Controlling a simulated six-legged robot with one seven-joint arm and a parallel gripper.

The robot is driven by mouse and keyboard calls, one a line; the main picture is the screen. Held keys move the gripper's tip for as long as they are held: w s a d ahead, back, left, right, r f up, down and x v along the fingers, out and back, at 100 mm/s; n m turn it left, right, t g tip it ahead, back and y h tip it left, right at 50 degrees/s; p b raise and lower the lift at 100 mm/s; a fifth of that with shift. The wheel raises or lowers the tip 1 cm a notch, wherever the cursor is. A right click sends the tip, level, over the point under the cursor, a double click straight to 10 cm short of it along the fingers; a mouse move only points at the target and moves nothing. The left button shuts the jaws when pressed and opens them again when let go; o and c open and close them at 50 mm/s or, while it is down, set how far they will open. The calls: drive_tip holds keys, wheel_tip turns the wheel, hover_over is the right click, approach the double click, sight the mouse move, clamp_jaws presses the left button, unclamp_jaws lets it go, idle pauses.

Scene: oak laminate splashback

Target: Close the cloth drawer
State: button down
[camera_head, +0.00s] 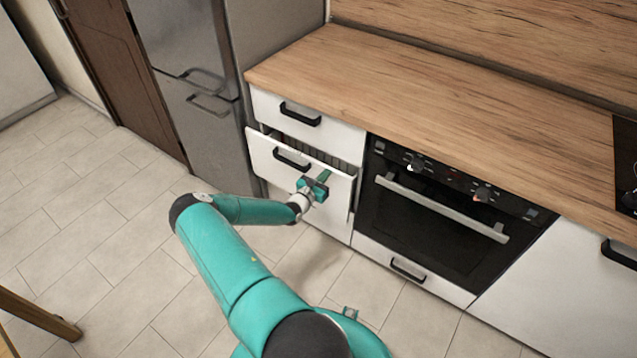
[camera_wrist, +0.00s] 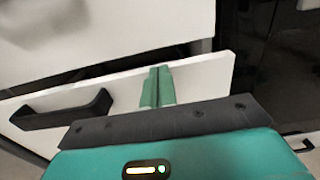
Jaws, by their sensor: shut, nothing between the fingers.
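The open drawer (camera_head: 262,152) is the white one with a black handle (camera_head: 291,158), second from the top, left of the oven. It is pulled out a little, with a dark gap behind its front; I cannot see any cloth inside. My gripper (camera_head: 323,177) is at the right part of the drawer front, right of the handle. In the wrist view the shut green fingers (camera_wrist: 158,87) lie against or just before the white front (camera_wrist: 205,80), near its top edge, with the black handle to their left. I cannot tell whether they touch it.
A closed top drawer (camera_head: 315,128) sits above, under the wooden worktop (camera_head: 400,90). The oven (camera_head: 440,215) with its bar handle is to the right, and a steel fridge (camera_head: 205,120) is to the left. The tiled floor (camera_head: 120,240) in front is mostly clear.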

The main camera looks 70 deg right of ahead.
drive_tip(key=shift+x, duration=1.2)
drive_tip(key=shift+a, duration=0.1)
